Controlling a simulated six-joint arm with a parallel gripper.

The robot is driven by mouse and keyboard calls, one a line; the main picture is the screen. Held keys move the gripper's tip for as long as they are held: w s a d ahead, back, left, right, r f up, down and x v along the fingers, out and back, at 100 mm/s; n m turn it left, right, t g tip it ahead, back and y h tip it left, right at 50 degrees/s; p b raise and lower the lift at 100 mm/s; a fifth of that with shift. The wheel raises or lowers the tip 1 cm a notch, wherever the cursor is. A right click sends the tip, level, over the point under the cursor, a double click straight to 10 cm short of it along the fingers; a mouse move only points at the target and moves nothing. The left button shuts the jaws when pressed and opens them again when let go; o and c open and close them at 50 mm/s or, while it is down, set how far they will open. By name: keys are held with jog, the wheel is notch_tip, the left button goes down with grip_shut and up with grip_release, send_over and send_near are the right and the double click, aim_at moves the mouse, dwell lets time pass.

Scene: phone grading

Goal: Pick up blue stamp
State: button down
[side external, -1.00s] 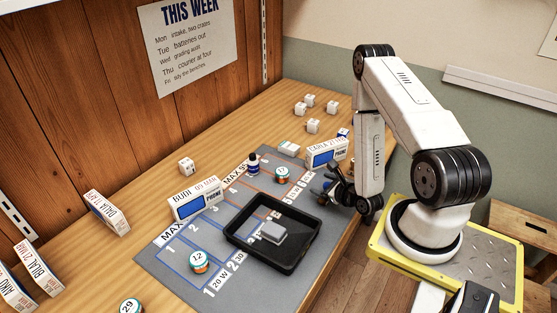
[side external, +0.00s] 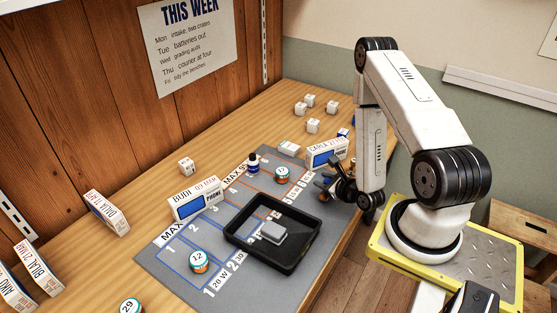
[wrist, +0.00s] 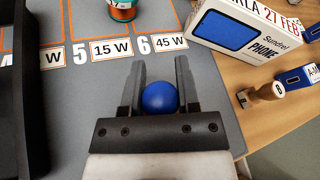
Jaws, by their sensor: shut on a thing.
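In the wrist view, a round blue knob, the top of the blue stamp (wrist: 160,98), sits between the two dark fingers of my gripper (wrist: 158,68). The fingers are shut on it. The lower part of the stamp is hidden beneath the knob. In the side view my gripper (side external: 342,190) is at the right edge of the grey mat, in front of the phone box marked Carla; the stamp cannot be made out clearly there.
A phone box (wrist: 245,30) stands ahead right. A wooden-handled item (wrist: 262,92) and a blue-and-white box (wrist: 297,78) lie right of my gripper. A black tray (side external: 238,238) with a grey block is on the mat (side external: 165,268). An orange-and-teal jar (wrist: 122,10) is ahead.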

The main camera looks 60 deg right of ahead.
notch_tip(320, 180, up, 8)
jog(key=shift+r, duration=0.15)
dwell(0.5)
jog(key=shift+w, duration=0.15)
dwell(0.6)
